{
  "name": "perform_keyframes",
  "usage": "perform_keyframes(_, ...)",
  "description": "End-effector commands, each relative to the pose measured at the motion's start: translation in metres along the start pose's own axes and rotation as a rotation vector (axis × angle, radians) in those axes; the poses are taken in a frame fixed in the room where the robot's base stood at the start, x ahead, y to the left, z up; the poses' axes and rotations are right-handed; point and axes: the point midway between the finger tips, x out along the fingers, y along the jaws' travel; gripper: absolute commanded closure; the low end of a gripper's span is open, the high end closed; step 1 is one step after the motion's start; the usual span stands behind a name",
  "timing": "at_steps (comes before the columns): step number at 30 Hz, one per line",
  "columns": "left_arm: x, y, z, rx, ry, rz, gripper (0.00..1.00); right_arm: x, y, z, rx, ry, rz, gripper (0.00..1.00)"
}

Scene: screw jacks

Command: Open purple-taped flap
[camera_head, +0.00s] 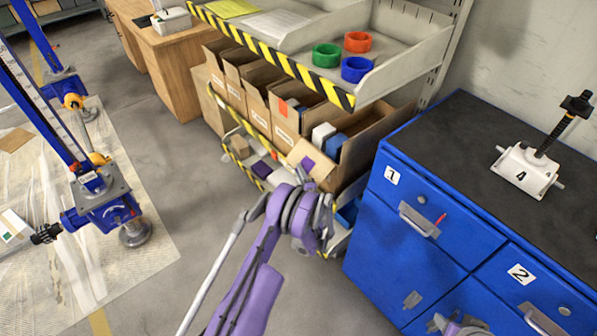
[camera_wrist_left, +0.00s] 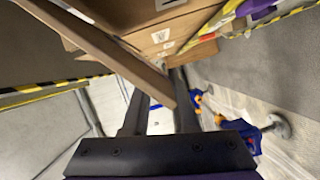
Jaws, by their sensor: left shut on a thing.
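The flap with purple tape (camera_head: 312,164) is a cardboard flap on the front of the rightmost box on the middle shelf. It tilts outward from the box. My left gripper (camera_head: 324,200) is at this flap, just below the tape in the head view; its fingertips are largely hidden there. In the left wrist view, a cardboard panel (camera_wrist_left: 105,48) runs diagonally in between the two dark fingers of my left gripper (camera_wrist_left: 163,92), which is shut on it. Part of my right arm's end shows at the bottom edge of the head view; its fingers cannot be made out.
The rightmost cardboard box (camera_head: 352,148) holds white and blue items, with more boxes to its left. The upper shelf (camera_head: 290,50) holds green, red and blue rings. A blue drawer cabinet (camera_head: 400,245) stands close on the right. Blue screw jacks (camera_head: 103,205) stand at left.

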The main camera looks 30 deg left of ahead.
Motion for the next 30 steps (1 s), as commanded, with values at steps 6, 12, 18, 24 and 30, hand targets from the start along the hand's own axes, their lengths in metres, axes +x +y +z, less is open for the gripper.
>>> perform_keyframes(6,0.002,0.007,0.005,0.003,-0.011,0.008,0.66,-0.001,0.0,-0.002,0.0,0.002,0.0,0.5)
perform_keyframes(12,0.001,0.005,0.004,0.002,-0.009,0.005,0.65,-0.001,0.0,-0.001,0.0,0.002,0.0,0.5)
perform_keyframes(18,0.001,0.003,0.002,0.002,-0.006,0.003,0.65,0.0,0.0,-0.001,0.0,0.001,0.0,0.5)
perform_keyframes(24,0.001,0.002,0.002,0.001,-0.005,0.002,0.65,0.0,0.0,0.0,0.0,0.0,0.0,0.5)
perform_keyframes(30,-0.014,0.001,0.002,0.002,-0.007,0.001,0.65,0.002,0.0,0.004,0.0,-0.004,0.0,0.5)
